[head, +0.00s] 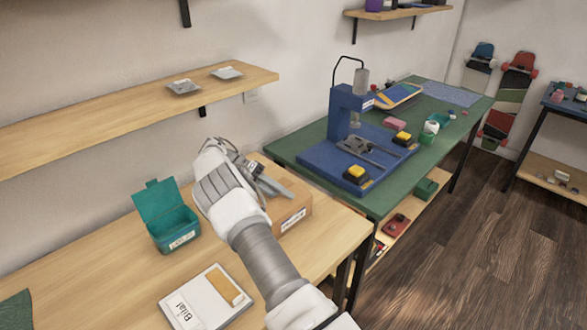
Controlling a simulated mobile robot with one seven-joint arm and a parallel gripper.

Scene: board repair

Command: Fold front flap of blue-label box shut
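A cardboard box (304,205) stands on the light wooden table, partly hidden behind my gripper and wrist. A pale label with dark text (293,220) is on its side facing me; I see no clear blue on it. My gripper (274,185) is over the top of the box, with its grey metal parts reaching across the box toward the right. Whether the fingers touch the box, and whether they are open or shut, I cannot tell. The box's flaps are mostly hidden by my arm, so their state is unclear.
A teal box (175,232) with its lid open stands left on the wooden table (110,285). A white labelled item (190,306) lies in front. The green bench (300,152) with a blue press (345,112) stands right. A wooden shelf (120,112) hangs above.

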